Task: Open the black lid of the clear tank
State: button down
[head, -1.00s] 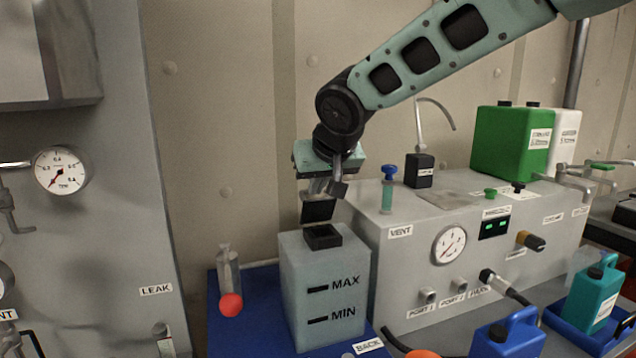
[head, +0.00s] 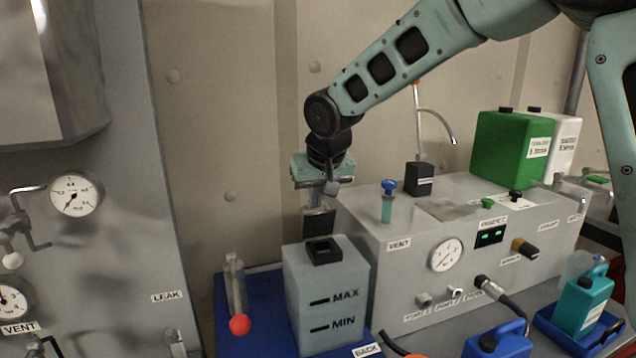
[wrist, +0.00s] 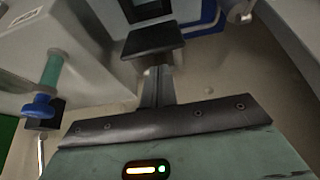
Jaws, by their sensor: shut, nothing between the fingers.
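The clear tank (head: 326,300) is a frosted box with MAX and MIN marks, standing on a blue tray. Its square black-rimmed opening (head: 324,251) is uncovered on top. The black lid (head: 319,222) stands raised, roughly upright, at the back edge of the opening. In the wrist view the lid (wrist: 152,38) is a dark plate beside the black-rimmed opening (wrist: 148,9). My gripper (head: 318,200) is shut and empty, just above and behind the lid. In the wrist view its closed fingers (wrist: 157,88) point toward the lid's edge; I cannot tell whether they touch it.
The grey test unit (head: 400,270) with gauge and hoses stands right of the tank. A blue-capped tube (head: 388,200) rises from its top. A clear cylinder (head: 235,285) and red ball (head: 240,325) are left of the tank on the blue tray (head: 262,340). The wall is behind.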

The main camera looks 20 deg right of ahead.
jog(key=shift+w+f+g+p, duration=0.15)
jog(key=shift+w+g+p, duration=0.3)
jog(key=shift+w, duration=0.15)
jog(key=shift+w+f+g+p, duration=0.15)
jog(key=shift+w+g+p, duration=0.2)
jog(key=shift+w+p, duration=0.15)
jog(key=shift+w+f+b, duration=0.25)
jog(key=shift+w+b, duration=0.05)
jog(key=shift+w, duration=0.2)
jog(key=shift+w+f+b, duration=0.25)
jog(key=shift+w+b, duration=0.05)
jog(key=shift+w, duration=0.3)
